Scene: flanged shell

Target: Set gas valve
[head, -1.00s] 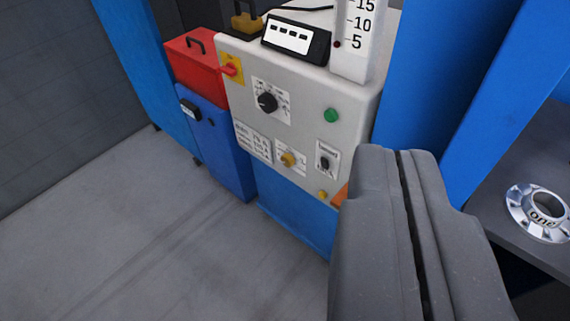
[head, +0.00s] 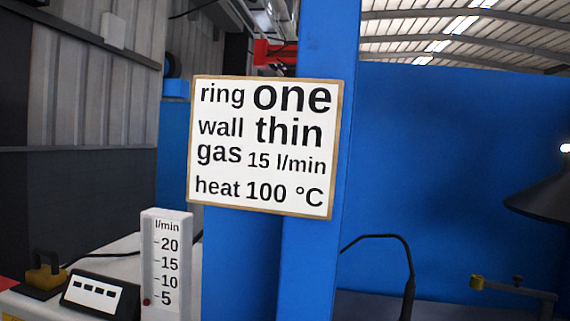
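A white flow gauge (head: 167,262) marked l/min, with 20, 15, 10 and 5, stands at the lower left. Its small red ball (head: 147,301) sits at about the 5 mark or just below. A sign (head: 265,146) on a blue post reads ring one, wall thin, gas 15 l/min, heat 100 °C. The gas valve cannot be made out in this view; only the top of the machine cabinet (head: 32,304) shows. My gripper is out of view.
A black box with a white display (head: 100,295) and a brass-coloured block (head: 45,272) stand on the cabinet. A blue post (head: 322,60) rises in the middle. A dark cone-shaped hood (head: 540,192) hangs at the right.

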